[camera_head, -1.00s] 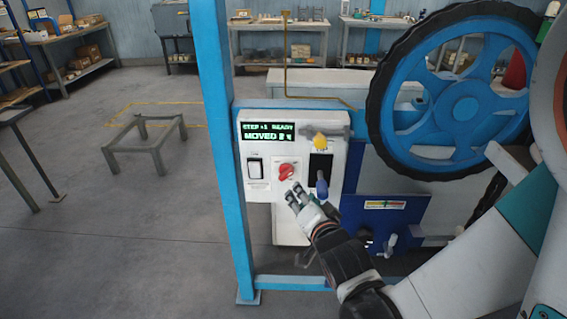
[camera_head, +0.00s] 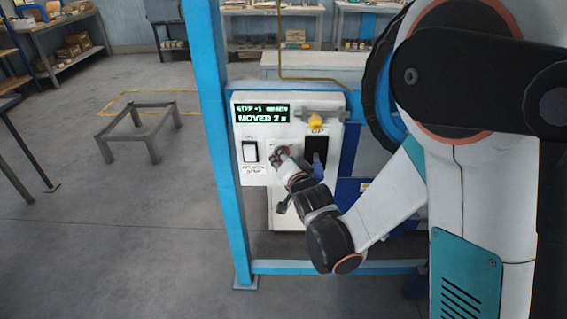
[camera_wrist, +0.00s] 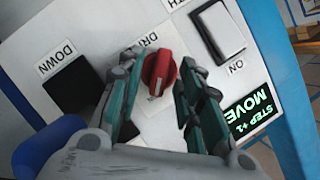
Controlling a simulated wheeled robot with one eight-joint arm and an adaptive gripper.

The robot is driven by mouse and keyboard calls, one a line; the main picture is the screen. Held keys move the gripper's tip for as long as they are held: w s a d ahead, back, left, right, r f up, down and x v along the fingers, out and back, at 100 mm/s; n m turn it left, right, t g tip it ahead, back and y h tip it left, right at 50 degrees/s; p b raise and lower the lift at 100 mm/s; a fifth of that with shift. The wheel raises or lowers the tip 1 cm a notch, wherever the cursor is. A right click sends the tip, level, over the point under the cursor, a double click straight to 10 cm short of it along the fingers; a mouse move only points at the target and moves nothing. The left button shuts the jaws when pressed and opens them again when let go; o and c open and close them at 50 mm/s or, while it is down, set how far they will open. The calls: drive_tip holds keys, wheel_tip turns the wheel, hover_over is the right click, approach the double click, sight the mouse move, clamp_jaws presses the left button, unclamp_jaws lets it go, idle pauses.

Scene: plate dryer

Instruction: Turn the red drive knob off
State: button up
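The red drive knob (camera_wrist: 159,73) sits on a white control panel (camera_head: 258,179). In the wrist view it lies between the two teal fingers of my gripper (camera_wrist: 154,98), with its long grip turned slightly off the picture's vertical. The fingers are apart, with white panel showing between each finger and the knob; I cannot tell whether either touches it.
A white rocker switch (camera_head: 250,151) is left of the knob. A green-lit display (camera_head: 262,113) and a yellow knob (camera_head: 316,122) are above. A black slot (camera_head: 316,148) and blue lever (camera_head: 319,171) are close on the right. A blue post (camera_head: 222,150) borders the panel.

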drive_tip(key=shift+w, duration=0.2)
clamp_jaws()
